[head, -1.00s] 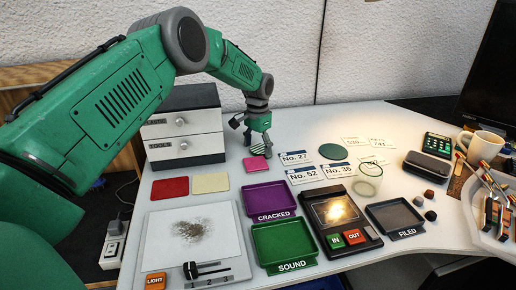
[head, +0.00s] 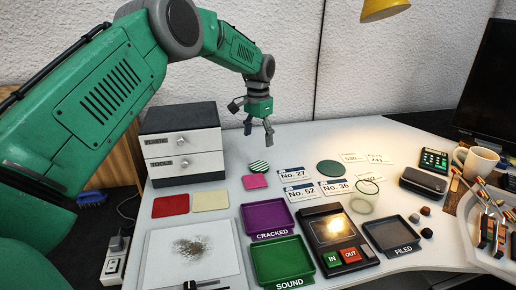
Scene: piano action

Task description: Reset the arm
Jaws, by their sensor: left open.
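My left arm comes in from the left in the head view and arches over the white drawer unit (head: 182,147). My left gripper (head: 258,128) hangs open and empty, pointing down, right of the drawer unit. It is above the back of the table, beyond a striped green-and-white round piece (head: 259,167) and a pink pad (head: 255,181). It appears apart from both. My right gripper is not in view.
A purple CRACKED tray (head: 266,220), green SOUND tray (head: 282,260) and grey FILED tray (head: 392,234) stand on the table. An IN/OUT device (head: 337,238), glass (head: 366,190), black case (head: 423,182) and mug (head: 478,161) are to the right. A yellow lamp (head: 384,9) hangs above.

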